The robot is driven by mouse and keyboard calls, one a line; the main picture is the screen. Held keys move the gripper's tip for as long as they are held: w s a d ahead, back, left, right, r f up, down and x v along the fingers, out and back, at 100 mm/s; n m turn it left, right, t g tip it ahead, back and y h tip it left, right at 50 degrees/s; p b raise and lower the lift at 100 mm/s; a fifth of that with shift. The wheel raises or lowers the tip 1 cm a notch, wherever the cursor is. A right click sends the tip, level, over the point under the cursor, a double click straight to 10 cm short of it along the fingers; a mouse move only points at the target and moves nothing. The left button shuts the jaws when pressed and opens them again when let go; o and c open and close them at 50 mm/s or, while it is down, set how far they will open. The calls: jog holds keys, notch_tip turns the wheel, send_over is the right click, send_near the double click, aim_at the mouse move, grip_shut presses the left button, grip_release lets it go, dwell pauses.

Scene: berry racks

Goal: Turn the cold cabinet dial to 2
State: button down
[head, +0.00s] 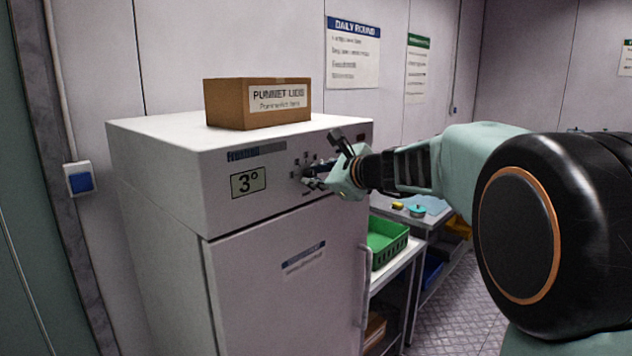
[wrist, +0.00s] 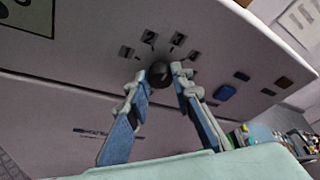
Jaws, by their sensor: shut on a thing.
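The cold cabinet (head: 265,270) is a white unit with a control panel on its upper front. Its display (head: 248,182) reads 3°. The black round dial (wrist: 160,76) shows in the wrist view, with small number plates in an arc around it. One plate (wrist: 149,37) reads 2, and the plate to its right (wrist: 178,39) looks like 3. My gripper (head: 322,172) is at the panel, its two fingers on either side of the dial and shut on it; the fingers also show in the wrist view (wrist: 160,72). I cannot make out where the dial points.
A cardboard box (head: 232,108) marked for punnet lids stands on the cabinet top. A blue button (wrist: 225,92) and small dark plates sit on the panel right of the dial in the wrist view. A green crate (head: 388,243) stands on a table right of the cabinet door handle (head: 364,285).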

jog(key=n+t+b, duration=0.1)
jog(key=n+b, duration=0.1)
jog(key=b, duration=0.6)
jog(key=f+n+t+b, duration=0.1)
jog(key=n+t+b, duration=0.1)
jog(key=b, duration=0.7)
jog(key=shift+s+a+n, duration=0.1)
jog(key=shift+s+n, duration=0.05)
jog(key=shift+n, duration=0.45)
jog(key=shift+r+b, duration=0.2)
jog(key=shift+b, duration=0.4)
jog(key=c, duration=1.7)
grip_release()
jog(key=shift+v, duration=3.8)
